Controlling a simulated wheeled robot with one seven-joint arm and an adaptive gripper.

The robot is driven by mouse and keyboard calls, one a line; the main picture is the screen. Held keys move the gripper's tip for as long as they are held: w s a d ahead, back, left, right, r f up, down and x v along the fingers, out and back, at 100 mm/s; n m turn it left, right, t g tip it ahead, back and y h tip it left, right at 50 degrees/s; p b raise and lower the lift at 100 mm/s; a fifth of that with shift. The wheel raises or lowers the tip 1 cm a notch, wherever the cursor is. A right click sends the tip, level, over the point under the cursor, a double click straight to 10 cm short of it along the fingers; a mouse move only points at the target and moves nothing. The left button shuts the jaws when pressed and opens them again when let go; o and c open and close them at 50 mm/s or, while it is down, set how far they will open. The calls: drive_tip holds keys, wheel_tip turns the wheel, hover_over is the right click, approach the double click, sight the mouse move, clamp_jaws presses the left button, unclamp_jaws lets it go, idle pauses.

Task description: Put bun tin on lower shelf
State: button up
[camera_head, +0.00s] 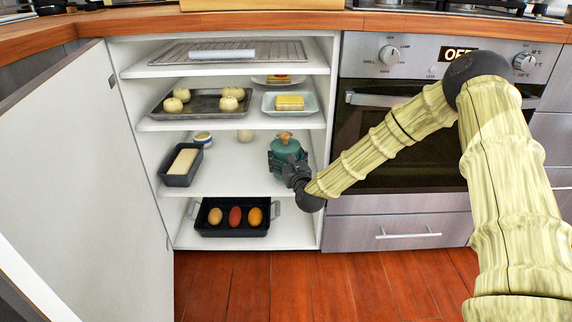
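A dark, shallow tin with several pale round buns (204,104) sits on the second shelf from the top, at the left. I take it as the bun tin. The shelf below (225,181) holds other items and has bare room in its middle. My gripper (284,167) reaches in from the right at that shelf, in front of a teal lidded pot (287,147). The gripper is close to the pot and overlaps its lower part in view. Whether its fingers are open, or touch the pot, I cannot tell.
A loaf tin (171,179) and a small jar (202,138) stand left on the pot's shelf. A butter dish (271,109) is right of the buns. A wire rack (270,51) lies above. A roasting tin (232,229) fills much of the bottom. The cabinet door (75,170) stands open at left.

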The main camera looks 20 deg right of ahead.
drive_tip(key=shift+w+d+f+b, duration=0.1)
drive_tip(key=shift+w+f+b, duration=0.1)
drive_tip(key=shift+f+b, duration=0.55)
drive_tip(key=shift+f, duration=0.25)
drive_tip(key=o, duration=2)
drive_tip(key=shift+r, duration=0.15)
